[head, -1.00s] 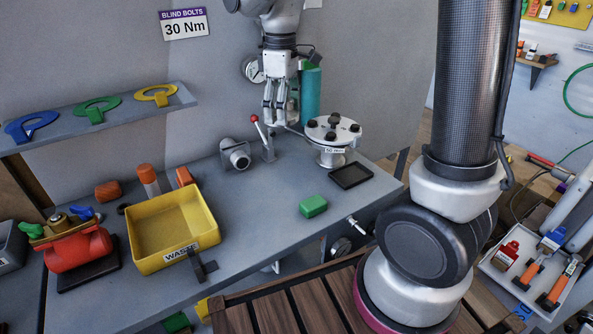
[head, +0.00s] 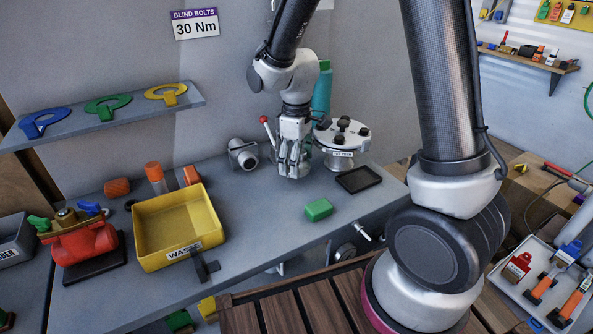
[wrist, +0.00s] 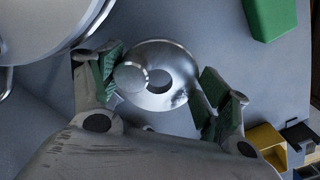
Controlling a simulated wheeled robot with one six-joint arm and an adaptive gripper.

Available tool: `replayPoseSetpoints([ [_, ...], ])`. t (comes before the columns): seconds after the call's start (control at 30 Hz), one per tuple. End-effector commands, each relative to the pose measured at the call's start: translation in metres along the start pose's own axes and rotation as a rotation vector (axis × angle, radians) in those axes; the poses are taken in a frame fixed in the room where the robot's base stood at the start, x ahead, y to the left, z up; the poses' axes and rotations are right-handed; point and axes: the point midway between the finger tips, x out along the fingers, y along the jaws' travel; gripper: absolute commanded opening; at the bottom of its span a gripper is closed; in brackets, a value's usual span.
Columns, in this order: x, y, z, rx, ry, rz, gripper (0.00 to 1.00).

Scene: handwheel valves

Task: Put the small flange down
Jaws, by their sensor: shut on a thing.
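The small flange (wrist: 180,62) is a shiny silver ring with a central hole and a round stub on its left side. It lies between the green-padded fingers of my gripper (wrist: 160,84), which is shut on it. In the head view my gripper (head: 293,172) points down low over the grey bench (head: 270,235), left of the bolted round flange. The small flange cannot be made out there behind the fingers. Whether it touches the bench I cannot tell.
A round flange with black bolts (head: 334,141) stands close right of my gripper. A red-knobbed lever (head: 265,120) and a grey cylindrical fitting (head: 243,154) are left. A black tray (head: 359,179), a green block (head: 318,209) and a yellow WASTE bin (head: 152,262) sit on the bench.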

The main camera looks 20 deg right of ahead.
Motion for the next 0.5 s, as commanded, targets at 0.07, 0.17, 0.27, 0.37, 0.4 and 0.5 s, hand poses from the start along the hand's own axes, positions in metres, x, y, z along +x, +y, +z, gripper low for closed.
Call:
replayPoseSetpoints([
  [0.07, 0.013, 0.0, 0.001, 0.0, -0.004, -0.002, 0.35],
  [0.17, 0.027, -0.001, 0.001, 0.0, -0.004, -0.002, 0.35],
  [0.27, 0.034, 0.0, 0.001, 0.0, -0.001, -0.001, 0.35],
  [0.37, 0.035, 0.0, 0.0, 0.0, 0.0, 0.0, 0.35],
  [0.4, 0.035, 0.0, 0.0, 0.0, 0.0, 0.0, 0.35],
  [0.5, 0.035, 0.0, 0.0, 0.0, 0.0, 0.0, 0.35],
])
